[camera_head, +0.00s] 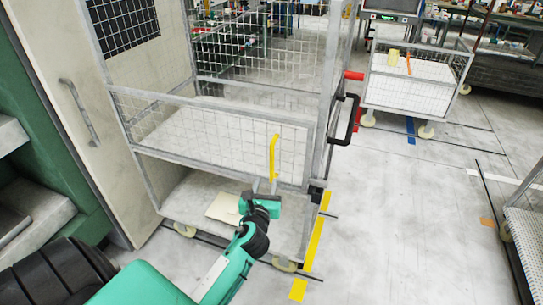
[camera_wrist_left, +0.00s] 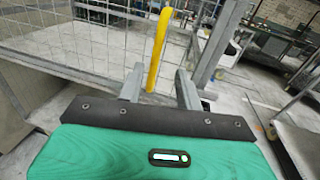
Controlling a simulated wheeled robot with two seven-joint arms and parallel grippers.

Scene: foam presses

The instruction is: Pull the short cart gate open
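The short cart gate (camera_head: 207,140) is a low grey mesh panel across the front of the wire cart. It looks closed, in line with the cart's front. A yellow handle (camera_head: 273,157) stands upright near its right end; it also shows in the left wrist view (camera_wrist_left: 158,50). My left gripper (camera_head: 264,187) is just below and in front of the handle. In the left wrist view its two fingers (camera_wrist_left: 158,85) are apart, with the handle's lower end showing between them; I cannot tell whether they touch it. My right gripper is not in view.
A black push handle (camera_head: 346,120) sticks out at the cart's right side. A beige panel with a grey handle (camera_head: 79,112) stands at the left. A smaller cart (camera_head: 408,94) stands at the back right. The grey floor (camera_head: 400,220) right of the cart is clear.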

